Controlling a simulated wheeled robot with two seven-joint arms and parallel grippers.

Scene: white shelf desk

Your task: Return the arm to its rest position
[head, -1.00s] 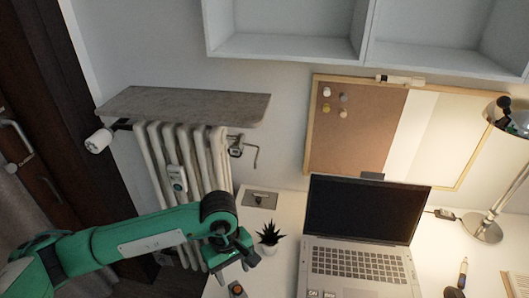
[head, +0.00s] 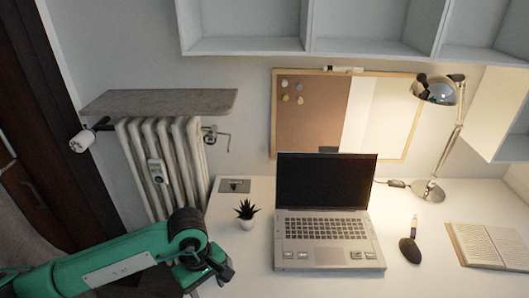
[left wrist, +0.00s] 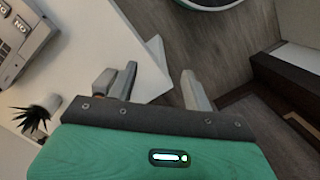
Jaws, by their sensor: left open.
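My left arm, green with a dark wrist, comes in from the left in the head view. My left gripper (head: 208,270) is low in that view, at the desk's left edge, in front of and left of the potted plant. In the left wrist view its two grey fingers (left wrist: 158,75) stand apart with nothing between them. The white desk (head: 253,272) lies beside it; its corner shows close to the fingers in the left wrist view (left wrist: 135,50). The right gripper is not in view.
A potted plant (head: 247,214) stands near the desk's left edge, beside a laptop (head: 325,225). A black-headed brush-like item (head: 410,250), an open book (head: 490,243) and a lamp (head: 437,92) are further right. A radiator (head: 165,165) is behind the arm. Open floor (left wrist: 235,60) lies beside the desk.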

